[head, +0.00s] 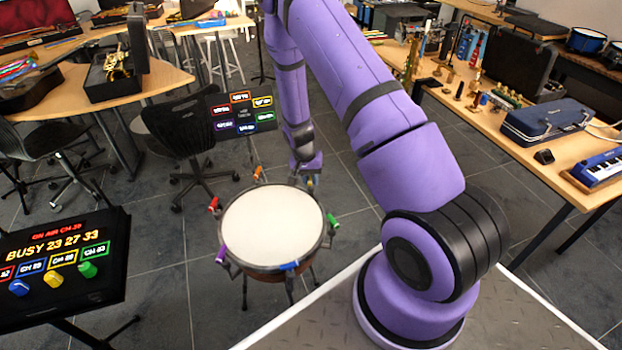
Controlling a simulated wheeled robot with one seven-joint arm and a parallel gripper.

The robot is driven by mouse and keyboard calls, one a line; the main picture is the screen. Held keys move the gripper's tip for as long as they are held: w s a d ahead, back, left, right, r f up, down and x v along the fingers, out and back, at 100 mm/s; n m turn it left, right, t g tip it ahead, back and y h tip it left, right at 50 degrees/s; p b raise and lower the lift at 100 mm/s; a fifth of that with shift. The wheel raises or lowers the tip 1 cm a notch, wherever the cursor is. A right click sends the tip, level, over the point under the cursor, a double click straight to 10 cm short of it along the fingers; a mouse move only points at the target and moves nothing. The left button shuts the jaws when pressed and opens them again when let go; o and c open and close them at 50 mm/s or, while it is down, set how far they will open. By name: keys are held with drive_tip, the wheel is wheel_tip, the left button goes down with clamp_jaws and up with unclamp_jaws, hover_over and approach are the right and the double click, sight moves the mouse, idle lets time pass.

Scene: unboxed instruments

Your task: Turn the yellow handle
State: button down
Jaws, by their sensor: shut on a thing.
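A round drum (272,228) with a pale head stands on a stand in the middle of the floor. Coloured handles sit around its rim: orange (257,172), red (213,204), purple (221,253), blue (290,266) and green (332,220). My gripper (309,181) reaches down at the drum's far right rim, between the orange and green handles. It is shut on a small yellowish handle (311,184), mostly hidden by the fingers. How far that handle is turned cannot be told.
A dark panel (60,300) with lit labels and blue, yellow and green knobs stands at the left. A sign with coloured labels (241,112) and a black chair (180,125) are behind the drum. A table (560,185) with instruments runs along the right.

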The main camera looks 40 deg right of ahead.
drive_tip(key=n, duration=0.3)
drive_tip(key=shift+n+t, duration=0.3)
drive_tip(key=shift+n, duration=0.1)
drive_tip(key=shift+n+t+h, duration=0.3)
drive_tip(key=shift+n, duration=1.6)
drive_tip(key=c, duration=1.1)
unclamp_jaws()
drive_tip(key=shift+r, duration=0.15)
drive_tip(key=r, duration=0.3)
drive_tip(key=a+r, duration=0.1)
drive_tip(key=r, duration=0.3)
drive_tip(key=a+r, duration=0.1)
drive_tip(key=r, duration=0.2)
drive_tip(key=shift+w+r, duration=0.1)
drive_tip(key=shift+r, duration=0.1)
